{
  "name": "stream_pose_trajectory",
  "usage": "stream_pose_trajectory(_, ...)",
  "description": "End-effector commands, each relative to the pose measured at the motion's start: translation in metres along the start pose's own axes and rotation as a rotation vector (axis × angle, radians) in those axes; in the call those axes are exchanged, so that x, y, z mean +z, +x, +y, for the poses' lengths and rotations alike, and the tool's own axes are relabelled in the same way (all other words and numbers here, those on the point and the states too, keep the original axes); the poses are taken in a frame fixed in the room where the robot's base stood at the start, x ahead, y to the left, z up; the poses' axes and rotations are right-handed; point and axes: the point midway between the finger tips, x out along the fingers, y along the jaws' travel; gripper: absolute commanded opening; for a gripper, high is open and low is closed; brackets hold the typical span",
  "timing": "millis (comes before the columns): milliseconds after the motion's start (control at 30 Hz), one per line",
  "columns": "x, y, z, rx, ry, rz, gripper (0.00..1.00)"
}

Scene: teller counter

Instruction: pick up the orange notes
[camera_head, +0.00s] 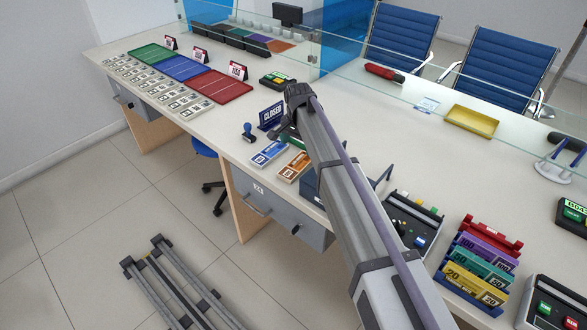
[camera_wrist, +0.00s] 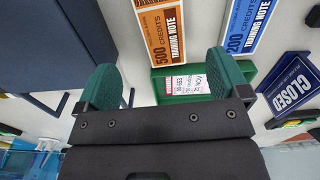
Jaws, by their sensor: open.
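The orange notes (camera_head: 295,166) lie on the counter just right of the blue notes, near the front edge, partly behind my arm. In the wrist view the orange notes (camera_wrist: 165,45), marked 500 credits, lie beyond the fingertips and run out of the top of the picture. My gripper (camera_wrist: 162,80) has two green fingers spread wide apart, with no notes between them. In the head view my gripper (camera_head: 288,136) is above the counter, behind the orange notes and near the closed sign; its fingers are partly hidden by the arm.
Blue notes (camera_head: 269,153) lie close beside the orange ones. A blue stamp (camera_head: 249,132) and a closed sign (camera_head: 271,115) stand behind them. In the wrist view a green tray (camera_wrist: 182,98) holding a printed slip sits behind the fingers. A dark box (camera_wrist: 45,45) stands at the left.

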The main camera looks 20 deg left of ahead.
Motion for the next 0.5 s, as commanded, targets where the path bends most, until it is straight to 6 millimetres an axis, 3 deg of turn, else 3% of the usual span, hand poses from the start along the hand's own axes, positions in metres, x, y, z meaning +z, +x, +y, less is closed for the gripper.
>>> stream_pose_trajectory(33,0.0,0.024,0.0,0.0,0.0,0.0,0.94)
stream_pose_trajectory(100,0.0,0.036,0.0,0.0,0.0,0.0,0.94)
stream_pose_trajectory(333,0.0,0.041,0.0,0.0,-0.001,0.0,0.94)
stream_pose_trajectory(500,0.0,0.075,0.0,0.0,-0.001,0.0,0.94)
